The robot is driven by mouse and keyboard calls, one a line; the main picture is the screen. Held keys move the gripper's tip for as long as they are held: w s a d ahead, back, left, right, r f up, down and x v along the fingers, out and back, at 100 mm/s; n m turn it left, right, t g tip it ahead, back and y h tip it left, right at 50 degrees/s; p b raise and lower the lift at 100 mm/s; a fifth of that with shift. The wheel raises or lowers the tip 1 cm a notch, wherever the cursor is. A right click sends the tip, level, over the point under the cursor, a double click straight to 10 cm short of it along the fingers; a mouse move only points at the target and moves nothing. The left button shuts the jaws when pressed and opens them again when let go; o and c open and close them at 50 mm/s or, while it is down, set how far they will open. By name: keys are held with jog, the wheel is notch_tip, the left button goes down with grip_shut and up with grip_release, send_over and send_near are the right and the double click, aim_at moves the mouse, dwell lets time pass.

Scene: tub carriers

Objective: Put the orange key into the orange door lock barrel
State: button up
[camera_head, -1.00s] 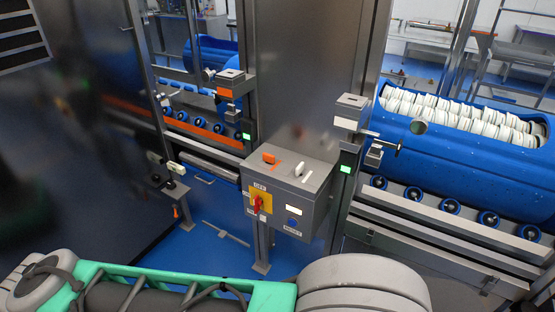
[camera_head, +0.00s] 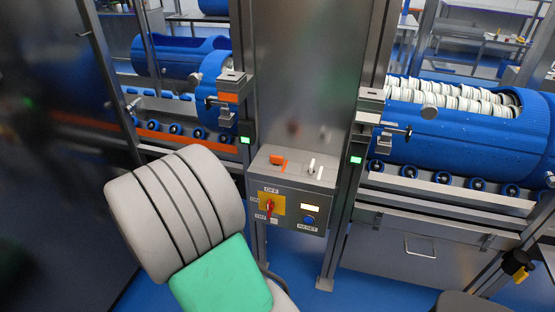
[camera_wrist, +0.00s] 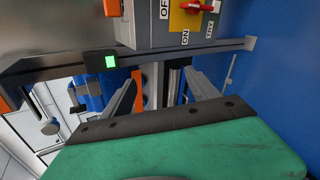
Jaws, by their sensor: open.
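The orange key (camera_head: 277,160) sits on top of the grey control box (camera_head: 290,182), beside a white key (camera_head: 312,166). An orange-marked lock (camera_head: 229,98) is on the left post, above a green light; its barrel opening is too small to make out. In the wrist view my gripper (camera_wrist: 165,88) is open with nothing between its fingers. It faces the lower part of the control box (camera_wrist: 150,25). An orange piece (camera_wrist: 112,8) at the top edge there is probably the orange key. The gripper's fingers do not show in the head view.
The box front has a red switch (camera_head: 268,208) on a yellow plate and a blue button (camera_head: 308,220). A second lock (camera_head: 371,94) is on the right post. Blue tubs (camera_head: 465,112) lie on rollers behind both posts. Blue floor is open below the box.

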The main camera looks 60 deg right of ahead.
aim_at(276, 158)
jog(key=s+d+n+h, duration=0.2)
jog(key=s+d+n, duration=0.1)
jog(key=d+n, duration=0.1)
jog(key=s+d+r+n+h, duration=0.1)
jog(key=s+d+n+h, duration=0.1)
jog(key=n, duration=0.4)
jog(key=s+d+r+n+h+p, duration=0.1)
jog(key=s+d+n+h, duration=0.1)
jog(key=s+d+n, duration=0.2)
jog(key=shift+s+d+n+t, duration=0.1)
jog(key=shift+d+n+t, duration=0.25)
jog(key=shift+d, duration=0.7)
jog(key=d+p, duration=0.1)
jog(key=d, duration=0.3)
jog(key=w+d+p, duration=0.1)
jog(key=d, duration=0.2)
jog(key=shift+w+p, duration=0.1)
jog(key=shift+p, duration=0.25)
grip_shut()
